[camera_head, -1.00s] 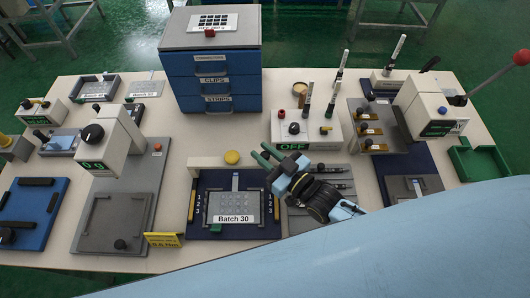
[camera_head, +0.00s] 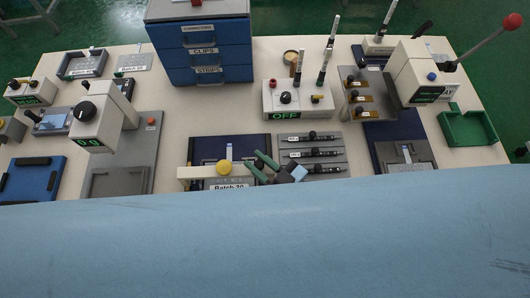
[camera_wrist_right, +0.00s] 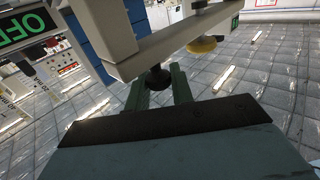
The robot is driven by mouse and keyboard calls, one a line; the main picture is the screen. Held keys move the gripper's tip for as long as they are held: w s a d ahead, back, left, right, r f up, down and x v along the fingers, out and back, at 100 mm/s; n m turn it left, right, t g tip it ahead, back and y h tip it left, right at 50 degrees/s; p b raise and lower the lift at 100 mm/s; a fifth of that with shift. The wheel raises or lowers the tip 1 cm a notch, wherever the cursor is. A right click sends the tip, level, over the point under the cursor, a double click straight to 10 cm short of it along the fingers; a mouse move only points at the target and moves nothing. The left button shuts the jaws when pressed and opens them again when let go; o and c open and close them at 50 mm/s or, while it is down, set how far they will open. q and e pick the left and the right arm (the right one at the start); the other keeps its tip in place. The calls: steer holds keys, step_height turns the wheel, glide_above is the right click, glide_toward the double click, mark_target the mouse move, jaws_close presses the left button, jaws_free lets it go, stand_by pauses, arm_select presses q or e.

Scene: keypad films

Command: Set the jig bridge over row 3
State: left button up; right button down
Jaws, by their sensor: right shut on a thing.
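The jig bridge is a beige bar (camera_head: 195,173) with a yellow disc on it, in front of the jig's far part in the head view. It also shows in the right wrist view (camera_wrist_right: 170,45). My right gripper (camera_head: 254,160) is at the bar's right end. In the right wrist view its green fingers (camera_wrist_right: 158,84) are shut on the dark knob of the bridge. The dark blue jig (camera_head: 200,143) with the "Batch 30" plate (camera_head: 229,187) lies below. Its row marks, including row 3, are hidden. My left gripper is out of view.
A blue drawer cabinet (camera_head: 203,50) stands behind. A grey press station (camera_head: 95,125) stands left. A light blue surface covers the near part.

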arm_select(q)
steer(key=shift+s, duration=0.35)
arm_select(e)
steer(key=c, duration=1.3)
jaws_free()
steer(key=shift+o, duration=0.2)
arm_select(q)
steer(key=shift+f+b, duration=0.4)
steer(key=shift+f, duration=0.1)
arm_select(e)
steer(key=v, duration=1.3)
steer(key=shift+d, duration=0.2)
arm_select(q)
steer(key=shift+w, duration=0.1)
arm_select(e)
steer(key=shift+s, duration=0.15)
